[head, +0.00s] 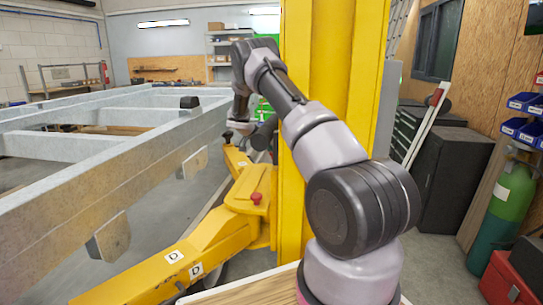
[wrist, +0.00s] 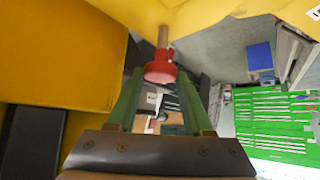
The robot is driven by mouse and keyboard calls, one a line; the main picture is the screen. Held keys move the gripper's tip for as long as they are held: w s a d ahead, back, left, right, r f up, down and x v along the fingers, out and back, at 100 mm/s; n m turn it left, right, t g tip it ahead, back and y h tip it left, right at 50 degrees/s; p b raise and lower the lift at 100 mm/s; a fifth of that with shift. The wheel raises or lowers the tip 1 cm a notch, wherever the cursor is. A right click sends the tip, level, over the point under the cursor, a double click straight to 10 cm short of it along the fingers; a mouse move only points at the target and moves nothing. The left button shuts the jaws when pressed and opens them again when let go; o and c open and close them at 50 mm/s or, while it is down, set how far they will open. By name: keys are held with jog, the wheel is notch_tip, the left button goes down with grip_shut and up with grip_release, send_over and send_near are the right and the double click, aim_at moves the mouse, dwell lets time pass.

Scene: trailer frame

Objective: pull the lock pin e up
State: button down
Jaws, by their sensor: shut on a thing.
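In the wrist view my gripper (wrist: 160,76) has its two green fingers shut on a red knob, the head of lock pin e (wrist: 160,71). A thin pale shaft runs from the knob to the yellow lift arm (wrist: 225,18) at the top of the picture. How deep the shaft sits in the arm cannot be told. In the head view my gripper (head: 236,130) is small and far off, above the far yellow arm (head: 236,158); the held knob cannot be made out there. No letter beside the pin is readable.
A yellow lift column (head: 331,70) stands close beside my arm. A nearer yellow arm (head: 190,258) marked D carries another red knob (head: 257,198). The grey trailer frame (head: 110,165) fills the left. Green drawers (wrist: 272,120) show in the wrist view.

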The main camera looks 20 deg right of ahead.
jog(key=shift+c, duration=1.4)
grip_release()
jog(key=shift+r, duration=0.2)
jog(key=shift+a, duration=0.1)
jog(key=v, duration=1)
jog(key=shift+a+r, duration=0.2)
jog(key=shift+r, duration=0.05)
jog(key=shift+a, duration=0.1)
